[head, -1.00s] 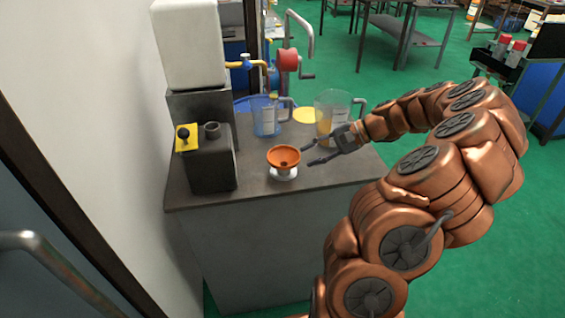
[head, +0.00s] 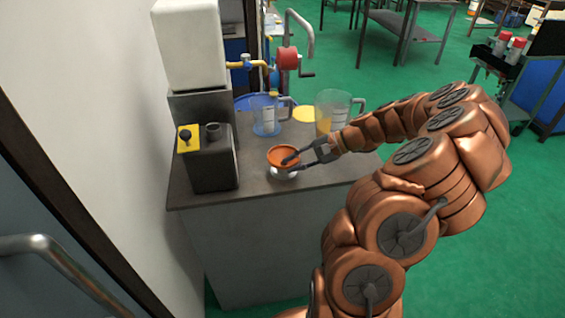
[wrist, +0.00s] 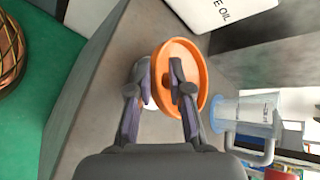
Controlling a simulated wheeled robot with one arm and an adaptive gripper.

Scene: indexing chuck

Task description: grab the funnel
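The orange funnel (head: 278,154) sits mouth up on a small white holder (head: 284,174) on the grey counter. In the wrist view the funnel (wrist: 202,72) shows as an orange ring with its wide mouth. My gripper (head: 286,164) is at the funnel's right front side. Its fingers (wrist: 161,82) are apart. One finger overlaps the funnel's mouth and the other is just outside the rim, so the near rim lies between them. Whether either finger touches the rim cannot be told.
A dark canister (head: 211,165) stands left of the funnel. A blue-tinted jug (head: 265,118) and a clear jug with yellow liquid (head: 331,112) stand behind it. The counter's front strip (head: 240,192) is clear.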

